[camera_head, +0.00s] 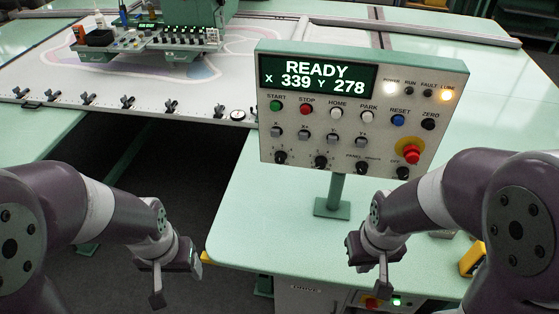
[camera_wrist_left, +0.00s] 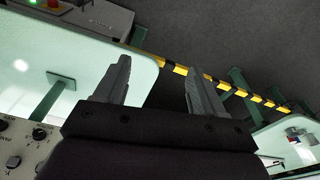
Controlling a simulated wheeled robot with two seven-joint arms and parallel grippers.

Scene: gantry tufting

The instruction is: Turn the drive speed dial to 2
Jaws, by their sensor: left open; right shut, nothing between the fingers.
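A grey cabinet marked DRIVE (camera_head: 305,290) stands under the table's front edge, cut off by the bottom of the head view. I cannot make out a speed dial on it. Its red switch on yellow (camera_head: 372,302) and lit green lamp (camera_head: 397,301) show; part of a similar box with a green lamp (camera_wrist_left: 85,14) is at the upper left of the left wrist view. My left gripper (camera_head: 157,292) is open and empty, left of the table corner; its fingers (camera_wrist_left: 157,68) are spread apart. My right gripper (camera_head: 383,278) is shut and empty near the table's front edge, above the cabinet.
A control panel (camera_head: 352,80) on a green post shows READY, X 339, Y 278, with several buttons, switches and black knobs. The pale green table (camera_head: 260,215) is mostly clear. A tufting frame (camera_head: 60,75) with a machine head lies behind. A yellow object (camera_head: 472,260) sits at right.

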